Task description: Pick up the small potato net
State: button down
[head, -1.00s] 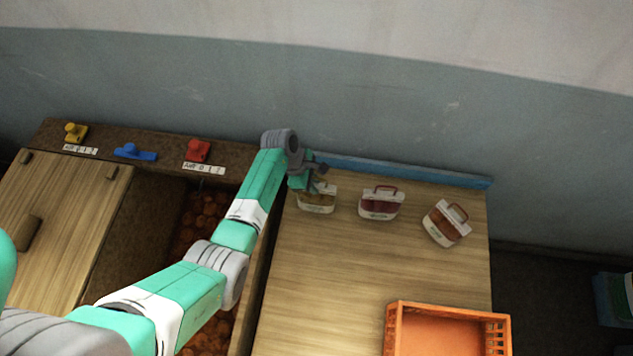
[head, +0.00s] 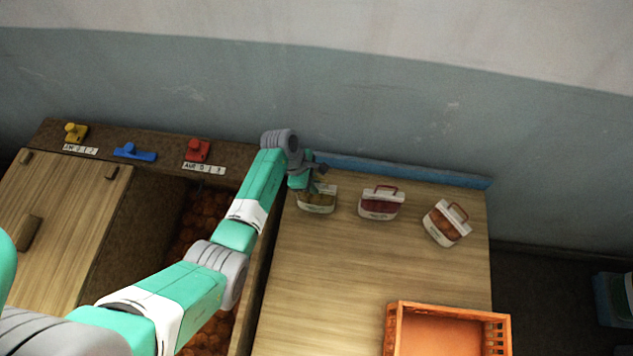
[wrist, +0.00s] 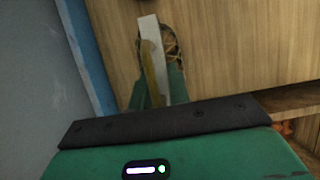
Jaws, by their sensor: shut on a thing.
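The small potato net (head: 318,205) is a little white-and-brown sack with yellowish contents and a handle. It stands at the back left of the wooden table, the leftmost of three similar sacks. My gripper (head: 316,186) is at its top and shut on it; the fingers and handle overlap, so the exact grip is hard to make out. In the wrist view the net (wrist: 150,50) shows as a white strip with a brownish mesh patch between my fingers. The net appears to rest on the table.
A sack with dark red contents (head: 381,204) and a tilted sack with orange-brown contents (head: 447,223) stand to the right. An orange crate (head: 393,330) is at the front right. A blue strip (head: 410,174) edges the table's back. The table's middle (head: 320,270) is clear.

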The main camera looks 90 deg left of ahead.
jog(key=shift+r, duration=0.1)
dwell(0.4)
jog(key=shift+r, duration=1.6)
jog(key=shift+d+r, duration=0.1)
jog(key=shift+r, duration=0.05)
jog(key=s+d, duration=0.2)
jog(key=d, duration=0.5)
jog(key=s+d+r+p, duration=0.1)
jog(key=s+d, duration=0.2)
jog(key=d, duration=0.4)
jog(key=shift+s+d+r, duration=0.2)
jog(key=shift+s+d, duration=0.05)
jog(key=shift+d, duration=0.15)
